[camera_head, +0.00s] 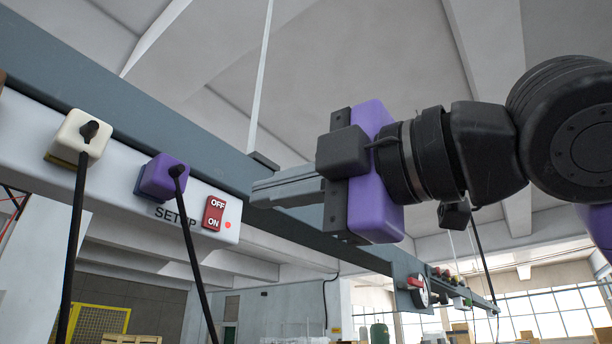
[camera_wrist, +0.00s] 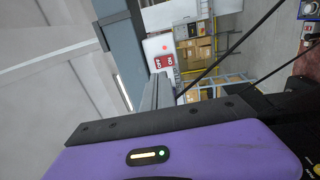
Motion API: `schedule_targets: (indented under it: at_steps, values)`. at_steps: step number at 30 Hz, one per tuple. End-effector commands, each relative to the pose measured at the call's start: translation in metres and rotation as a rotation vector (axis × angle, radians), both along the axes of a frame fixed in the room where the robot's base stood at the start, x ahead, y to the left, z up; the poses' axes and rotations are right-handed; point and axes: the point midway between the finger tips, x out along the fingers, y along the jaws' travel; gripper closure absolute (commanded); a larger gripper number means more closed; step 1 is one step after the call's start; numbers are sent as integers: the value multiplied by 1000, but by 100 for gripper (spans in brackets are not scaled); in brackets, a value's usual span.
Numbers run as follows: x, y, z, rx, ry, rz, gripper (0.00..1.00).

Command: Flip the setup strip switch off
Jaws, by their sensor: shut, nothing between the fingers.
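The setup strip (camera_head: 120,160) is a white bar under a grey-blue beam, labelled SETUP. Its red rocker switch (camera_head: 213,214), marked OFF above and ON below, sits near the strip's right end. A small red light (camera_head: 228,225) glows beside it. The switch also shows in the wrist view (camera_wrist: 165,62), just beyond the fingertips. My gripper (camera_head: 254,193) is shut and empty, its fingers pointing left toward the switch. In the head view the fingertips are a little right of and above the switch, apart from it. I cannot tell which side of the rocker is pressed in.
A white plug (camera_head: 84,135) and a purple plug (camera_head: 164,178) sit in the strip left of the switch, with black cables hanging down. The beam (camera_head: 150,105) runs above the strip and behind my gripper. A red-handled switch (camera_head: 417,285) is farther along the beam.

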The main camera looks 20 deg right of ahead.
Motion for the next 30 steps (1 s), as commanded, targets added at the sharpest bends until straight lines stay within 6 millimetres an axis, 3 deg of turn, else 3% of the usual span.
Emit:
schedule_targets:
  at_steps: [6, 12, 30]
  values:
    - [34, 23, 8, -1, 0, 0, 100]
    - [52, 36, 9, -1, 0, 1, 100]
    - [61, 42, 12, 1, 1, 3, 100]
